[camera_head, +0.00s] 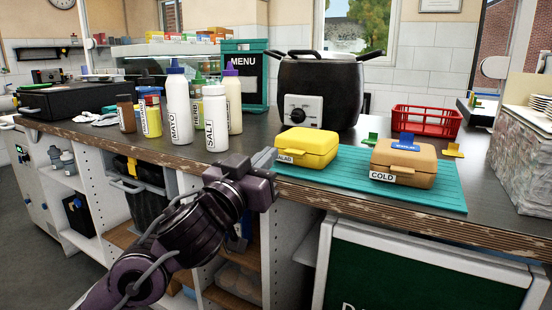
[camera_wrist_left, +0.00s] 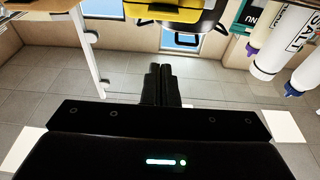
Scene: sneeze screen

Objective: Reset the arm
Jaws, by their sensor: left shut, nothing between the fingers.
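My left gripper (camera_head: 265,160) is in front of the counter edge in the head view, close to the left side of the yellow box. In the left wrist view its two dark fingers (camera_wrist_left: 161,86) are together with nothing between them. The yellow box (camera_head: 306,147), labelled SALAD, and the brown box (camera_head: 403,162), labelled COLD, are closed on the teal mat (camera_head: 440,195). The yellow box also shows at the top of the left wrist view (camera_wrist_left: 178,12). My right gripper is not in view.
The salt bottle (camera_head: 215,118), mayo bottle (camera_head: 178,105) and other bottles stand on the counter left of the gripper. A black cooker (camera_head: 322,85) and red basket (camera_head: 427,120) stand behind the mat. A grey bin (camera_head: 145,205) is below the counter.

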